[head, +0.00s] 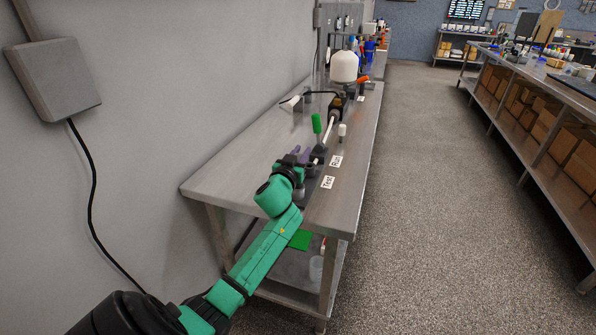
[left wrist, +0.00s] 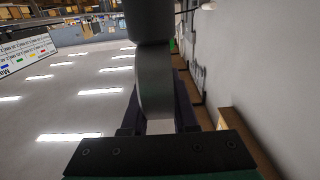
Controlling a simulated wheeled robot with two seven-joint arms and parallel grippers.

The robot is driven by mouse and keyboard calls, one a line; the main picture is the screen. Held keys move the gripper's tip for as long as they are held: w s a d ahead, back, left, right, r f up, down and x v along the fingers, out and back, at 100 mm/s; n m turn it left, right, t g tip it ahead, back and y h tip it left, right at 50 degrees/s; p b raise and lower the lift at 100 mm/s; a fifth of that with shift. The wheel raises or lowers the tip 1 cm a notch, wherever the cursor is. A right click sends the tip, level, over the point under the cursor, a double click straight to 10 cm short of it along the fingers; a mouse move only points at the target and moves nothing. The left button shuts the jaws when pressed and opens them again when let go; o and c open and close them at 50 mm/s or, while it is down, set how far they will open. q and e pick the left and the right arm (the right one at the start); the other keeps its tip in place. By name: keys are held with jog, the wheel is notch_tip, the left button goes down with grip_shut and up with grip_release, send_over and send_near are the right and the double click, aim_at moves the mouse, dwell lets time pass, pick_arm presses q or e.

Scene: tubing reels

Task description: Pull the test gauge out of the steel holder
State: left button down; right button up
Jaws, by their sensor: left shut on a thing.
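My left gripper (head: 297,160) is over the near part of the steel bench, beside the "Test" label (head: 328,182). Its black jaws are shut on a grey rounded thing, which I take to be the test gauge (left wrist: 153,85). In the left wrist view the gauge stands between the two fingers, with a darker grey cylinder (left wrist: 150,20) against its end. In the head view my arm and gripper hide most of the gauge. I cannot make out the steel holder clearly, nor whether the gauge is in it. My right gripper is not in view.
The steel bench (head: 235,170) runs along the left wall. Beyond the gripper are a "Run" label (head: 336,161), a green upright handle (head: 317,124), a small white-topped post (head: 342,130) and a white rounded vessel (head: 344,67). The bench's near-left top is clear.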

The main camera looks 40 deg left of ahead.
pick_arm(q)
notch_tip(320, 180, up, 20)
dwell(0.4)
dwell(0.3)
